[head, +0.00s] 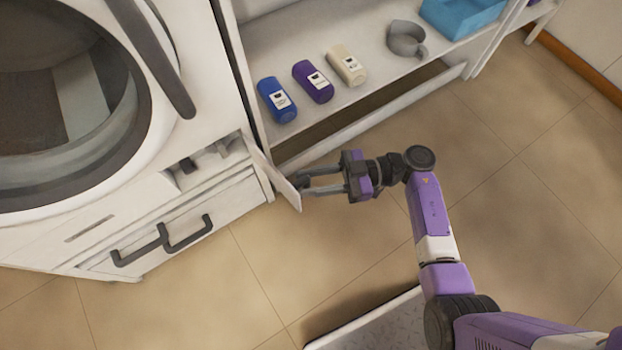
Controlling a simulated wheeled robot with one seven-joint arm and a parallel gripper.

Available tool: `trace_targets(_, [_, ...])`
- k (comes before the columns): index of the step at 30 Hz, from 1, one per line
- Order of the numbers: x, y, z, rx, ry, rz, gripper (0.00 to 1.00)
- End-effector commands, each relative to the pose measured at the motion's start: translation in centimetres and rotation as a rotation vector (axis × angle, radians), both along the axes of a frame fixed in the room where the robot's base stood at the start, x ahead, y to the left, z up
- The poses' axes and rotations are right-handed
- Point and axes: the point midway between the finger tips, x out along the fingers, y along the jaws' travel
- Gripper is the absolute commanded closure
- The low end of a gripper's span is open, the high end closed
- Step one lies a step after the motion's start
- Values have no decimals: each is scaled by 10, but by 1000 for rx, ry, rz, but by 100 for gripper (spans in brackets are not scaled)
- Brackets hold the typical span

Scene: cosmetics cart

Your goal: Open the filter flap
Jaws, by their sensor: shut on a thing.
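The filter flap (275,178) is a thin white panel at the lower right of the white washing machine (90,225). It stands swung out from the machine front, with the recess (205,165) behind it uncovered. A dark part and a pale part show inside the recess. My gripper (300,185) comes from the right, with its fingers at the flap's outer edge. It is shut on the flap. The exact contact at the fingertips is small and partly hidden.
A drawer front with two dark handles (163,240) lies below the recess. A low shelf (290,55) behind holds a blue bottle (277,100), a purple bottle (312,82) and a cream bottle (347,66). Floor (310,260) in front is clear.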

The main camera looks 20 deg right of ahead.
Motion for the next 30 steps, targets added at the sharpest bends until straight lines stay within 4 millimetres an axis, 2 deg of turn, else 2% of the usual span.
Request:
trace_targets(1, [14,2,3,1,-9,-33,100])
trace_targets(2, [14,2,3,1,-9,-33,100])
trace_targets(3, [14,2,3,1,-9,-32,62])
trace_targets(16, [13,-4,5,3,-12,-37,62])
trace_targets(30, [-7,-64,2,0,-7,-30,62])
